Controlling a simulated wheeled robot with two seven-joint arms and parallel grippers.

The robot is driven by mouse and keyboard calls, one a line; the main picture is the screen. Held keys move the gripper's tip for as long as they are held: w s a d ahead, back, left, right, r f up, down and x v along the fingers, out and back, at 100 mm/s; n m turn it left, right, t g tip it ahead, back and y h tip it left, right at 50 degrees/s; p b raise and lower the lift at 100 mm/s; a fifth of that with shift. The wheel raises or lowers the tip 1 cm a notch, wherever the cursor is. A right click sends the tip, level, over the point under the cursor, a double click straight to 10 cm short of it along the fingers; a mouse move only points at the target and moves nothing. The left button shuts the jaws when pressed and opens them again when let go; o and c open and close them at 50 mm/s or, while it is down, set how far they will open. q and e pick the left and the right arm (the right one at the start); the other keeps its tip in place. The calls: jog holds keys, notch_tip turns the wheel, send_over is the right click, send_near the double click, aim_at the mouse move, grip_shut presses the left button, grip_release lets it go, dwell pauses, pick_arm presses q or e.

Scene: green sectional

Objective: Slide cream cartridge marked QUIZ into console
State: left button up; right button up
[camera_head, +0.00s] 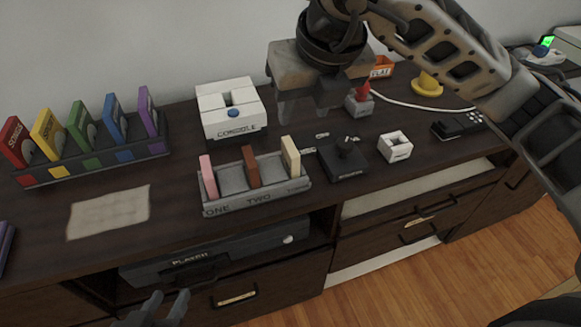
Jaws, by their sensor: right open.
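A cream cartridge (291,157) stands upright at the right end of a grey rack (256,197) marked ONE and TWO; no QUIZ marking can be read on it. The white console (231,108), labelled CONSOLE, stands behind the rack with a dark opening in its top. My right gripper (302,112) is open and empty, pointing down above the dresser, to the right of the console and behind the cream cartridge. My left gripper (162,305) is low at the bottom edge, in front of the dresser, its fingers apart and partly cut off.
Pink (208,176) and brown (251,167) cartridges share the grey rack. A dark rack (95,165) of colored cartridges is at left, near a pale mat (108,211).

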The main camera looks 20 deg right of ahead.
send_over(291, 146)
jog(key=s, duration=0.3)
jog(key=f, duration=0.9)
jog(key=shift+w+d, duration=0.25)
jog(key=shift+w+x, duration=0.1)
jog(key=shift+x, duration=1.3)
jog(key=shift+w+x, duration=0.15)
jog(key=shift+x, duration=1.3)
jog(key=shift+a+r, duration=0.15)
grip_shut()
